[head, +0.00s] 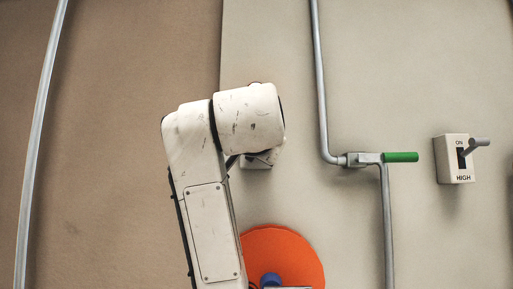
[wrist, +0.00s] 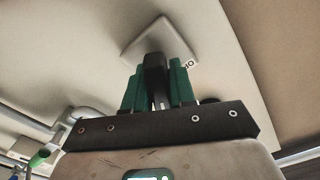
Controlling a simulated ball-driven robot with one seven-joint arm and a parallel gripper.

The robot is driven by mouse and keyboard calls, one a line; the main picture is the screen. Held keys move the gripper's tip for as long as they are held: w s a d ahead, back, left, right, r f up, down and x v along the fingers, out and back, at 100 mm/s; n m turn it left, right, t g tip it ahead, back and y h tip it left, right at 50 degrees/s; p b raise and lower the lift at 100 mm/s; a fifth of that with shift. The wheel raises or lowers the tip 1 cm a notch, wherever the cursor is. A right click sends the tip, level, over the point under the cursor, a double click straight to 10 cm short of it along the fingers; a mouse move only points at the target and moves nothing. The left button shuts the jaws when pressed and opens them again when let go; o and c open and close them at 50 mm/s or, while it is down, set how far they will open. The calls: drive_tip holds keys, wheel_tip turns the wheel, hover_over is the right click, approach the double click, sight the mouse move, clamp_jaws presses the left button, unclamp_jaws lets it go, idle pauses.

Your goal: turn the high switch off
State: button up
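The high switch (head: 455,158) is a pale box at the right of the head view, marked ON above and HIGH below. Its grey lever (head: 477,143) sticks out to the right, level with the ON mark. My gripper (wrist: 158,88) is at a different switch box (wrist: 140,38), left of the pipe. Its green fingers stand on either side of a dark lever (wrist: 154,68); I cannot tell whether they press on it. That box shows partly behind my arm in the head view (head: 256,163). Its name is not readable. My fingers are hidden in the head view.
A grey pipe (head: 322,90) with a green handle (head: 401,157) stands between my arm and the high switch. An orange disc (head: 295,257) with a blue part is below my arm. Another pipe (head: 38,130) runs at the far left. The wall between the green handle and the high switch is bare.

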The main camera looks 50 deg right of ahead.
clamp_jaws()
drive_tip(key=shift+n, duration=0.3)
drive_tip(key=n, duration=0.5)
drive_tip(key=shift+w+n, duration=0.15)
drive_tip(key=shift+n, duration=0.15)
drive_tip(key=n, duration=0.5)
drive_tip(key=shift+a+n+p, duration=0.15)
drive_tip(key=shift+n+p, duration=0.15)
drive_tip(key=shift+w, duration=0.1)
drive_tip(key=shift+o, duration=2)
unclamp_jaws()
drive_tip(key=shift+a, duration=0.1)
